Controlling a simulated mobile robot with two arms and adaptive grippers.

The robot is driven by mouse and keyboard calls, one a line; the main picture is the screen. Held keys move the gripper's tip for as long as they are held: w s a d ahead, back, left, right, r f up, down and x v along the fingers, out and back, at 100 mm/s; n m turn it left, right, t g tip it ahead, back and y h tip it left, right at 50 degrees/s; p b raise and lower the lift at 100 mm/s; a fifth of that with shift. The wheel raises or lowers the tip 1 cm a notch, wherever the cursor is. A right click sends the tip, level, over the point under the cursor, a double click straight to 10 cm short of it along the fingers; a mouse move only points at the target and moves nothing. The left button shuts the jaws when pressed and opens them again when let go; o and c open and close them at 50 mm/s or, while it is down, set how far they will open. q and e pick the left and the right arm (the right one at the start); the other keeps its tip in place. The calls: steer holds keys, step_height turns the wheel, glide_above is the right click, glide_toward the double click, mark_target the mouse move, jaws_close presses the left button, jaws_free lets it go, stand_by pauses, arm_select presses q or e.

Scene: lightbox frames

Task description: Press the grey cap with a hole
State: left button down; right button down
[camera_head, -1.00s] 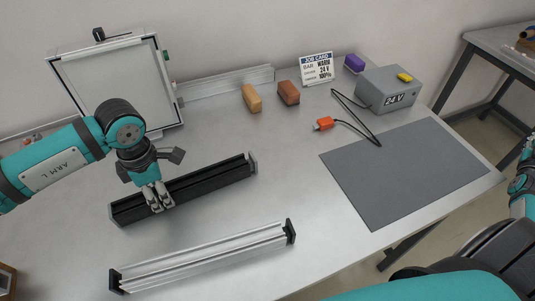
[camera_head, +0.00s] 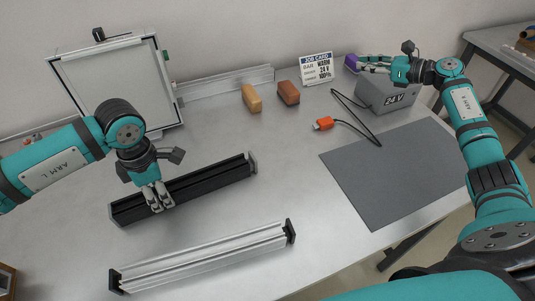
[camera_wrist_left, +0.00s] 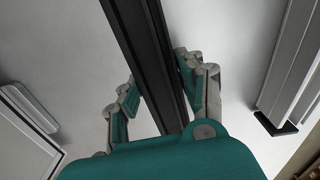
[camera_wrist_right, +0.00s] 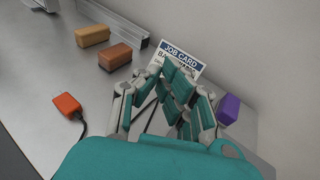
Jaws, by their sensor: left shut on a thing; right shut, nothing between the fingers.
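A black bar (camera_head: 205,188) lies on the table at left centre and also shows in the left wrist view (camera_wrist_left: 143,40). A grey cap (camera_head: 252,162) is at its right end; a hole in it is too small to make out. My left gripper (camera_head: 160,205) is shut on the black bar near its left end, with fingers on both sides in the left wrist view (camera_wrist_left: 165,95). My right gripper (camera_head: 354,65) is shut and empty, high at the back right, by the purple block (camera_head: 351,61) and in front of the job card (camera_wrist_right: 183,60) in the right wrist view.
A silver bar (camera_head: 205,262) with black end caps lies in front. Yellow (camera_head: 251,98) and brown (camera_head: 289,92) blocks stand behind. A grey 24 V box (camera_head: 385,95) with a cable and orange plug (camera_head: 323,124) is below my right arm. The grey mat (camera_head: 385,175) is clear.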

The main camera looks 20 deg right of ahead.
steer(key=s+a+f+n+g+y, duration=0.1)
steer(key=a+f+n+g+y, duration=0.15)
steer(key=a, duration=0.35)
steer(key=s+a+f+n+g+y, duration=0.1)
steer(key=s+a+n+g+y, duration=0.1)
steer(key=a+n+g, duration=0.35)
steer(key=n+g, duration=0.5)
steer(key=g, duration=0.1)
glide_toward(267, 164)
steer(key=v, duration=0.5)
steer(key=shift+s+a+r, duration=0.1)
steer(key=shift+s+r, duration=0.05)
steer(key=shift+r, duration=0.3)
steer(key=x, duration=1)
steer(key=shift+a, duration=0.15)
steer(key=a, duration=0.3)
steer(key=shift+a, duration=0.35)
steer(key=shift+a, duration=0.1)
